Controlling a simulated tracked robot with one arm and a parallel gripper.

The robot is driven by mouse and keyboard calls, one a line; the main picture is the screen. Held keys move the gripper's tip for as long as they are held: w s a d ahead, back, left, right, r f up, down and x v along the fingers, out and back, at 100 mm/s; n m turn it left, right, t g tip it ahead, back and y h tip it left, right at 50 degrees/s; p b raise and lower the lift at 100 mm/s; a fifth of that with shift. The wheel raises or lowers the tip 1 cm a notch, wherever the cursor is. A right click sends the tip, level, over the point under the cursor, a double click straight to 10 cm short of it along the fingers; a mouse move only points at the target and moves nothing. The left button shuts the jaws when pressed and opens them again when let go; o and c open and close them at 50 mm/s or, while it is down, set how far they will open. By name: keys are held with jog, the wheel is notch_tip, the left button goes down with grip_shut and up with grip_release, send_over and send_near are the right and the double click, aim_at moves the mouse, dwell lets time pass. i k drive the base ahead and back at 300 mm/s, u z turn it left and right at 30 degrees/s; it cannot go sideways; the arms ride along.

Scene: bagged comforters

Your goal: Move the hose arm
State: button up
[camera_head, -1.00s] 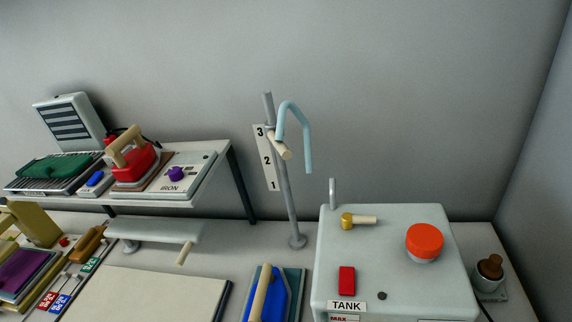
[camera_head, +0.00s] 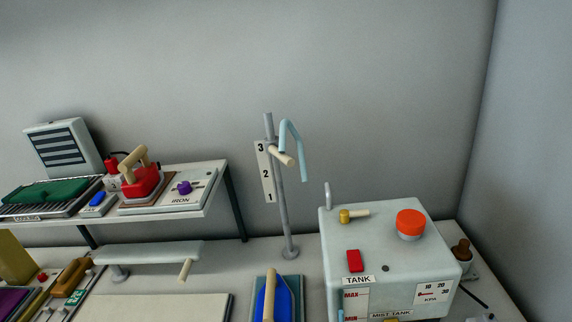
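The hose arm (camera_head: 291,140) is a light blue bent tube at the upper part of a grey upright post (camera_head: 282,215). It arches over and its free end hangs down to the right of the post. A beige handle (camera_head: 281,156) sticks out from the post just under it. A white scale plate (camera_head: 265,172) marked 3, 2, 1 from top to bottom is beside the post, and the handle is level with about the 3. My gripper is not in view.
The white tank (camera_head: 385,265), with an orange cap (camera_head: 410,223), stands right of the post. An iron (camera_head: 142,180) rests on a raised shelf (camera_head: 185,205) at left. A blue iron-shaped piece (camera_head: 276,298) lies in front of the post. The space above the hose arm is clear.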

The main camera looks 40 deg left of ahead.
aim_at(276, 147)
jog(key=u, duration=0.1)
jog(key=i, duration=0.9)
jog(key=z, duration=0.1)
